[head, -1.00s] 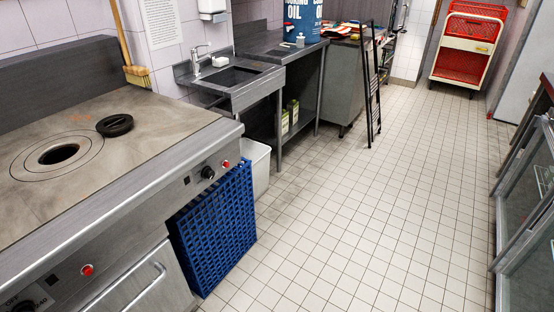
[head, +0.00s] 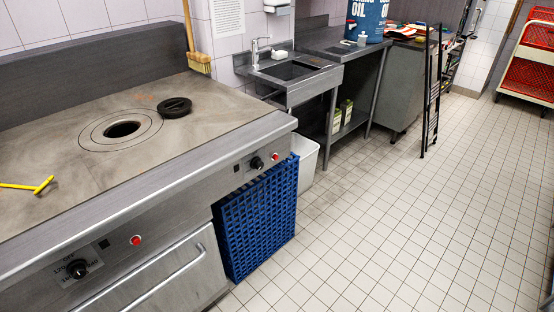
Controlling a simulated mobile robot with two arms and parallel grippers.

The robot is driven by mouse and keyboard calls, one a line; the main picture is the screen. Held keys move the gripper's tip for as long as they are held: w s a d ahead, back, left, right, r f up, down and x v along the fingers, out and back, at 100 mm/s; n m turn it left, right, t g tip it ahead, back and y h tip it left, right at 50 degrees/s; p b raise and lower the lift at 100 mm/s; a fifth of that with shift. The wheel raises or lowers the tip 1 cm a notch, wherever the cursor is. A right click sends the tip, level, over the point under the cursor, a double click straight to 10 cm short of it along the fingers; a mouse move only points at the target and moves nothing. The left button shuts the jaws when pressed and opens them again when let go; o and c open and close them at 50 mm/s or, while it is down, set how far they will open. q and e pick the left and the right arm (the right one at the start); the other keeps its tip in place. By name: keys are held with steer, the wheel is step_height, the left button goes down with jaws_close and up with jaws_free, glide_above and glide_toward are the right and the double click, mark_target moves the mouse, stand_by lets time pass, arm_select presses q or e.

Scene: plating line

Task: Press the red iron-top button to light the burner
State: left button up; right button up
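Two red buttons show on the front panel of the steel iron-top range (head: 60,195) at the left. One red button (head: 136,240) is near the front, right of a black dial (head: 77,268). The other red button (head: 276,157) is at the far right end of the panel, beside a black knob (head: 257,163). The top has a round burner opening (head: 123,129) with rings around it, and a black round lid (head: 174,107) lies beside it. I see no flame in the opening. Neither of my grippers is in view.
A blue plastic crate (head: 258,220) leans against the range front below the far button. A white bin (head: 308,160) stands behind it. A yellow tool (head: 28,187) lies on the range top. The tiled floor (head: 400,230) at right is clear.

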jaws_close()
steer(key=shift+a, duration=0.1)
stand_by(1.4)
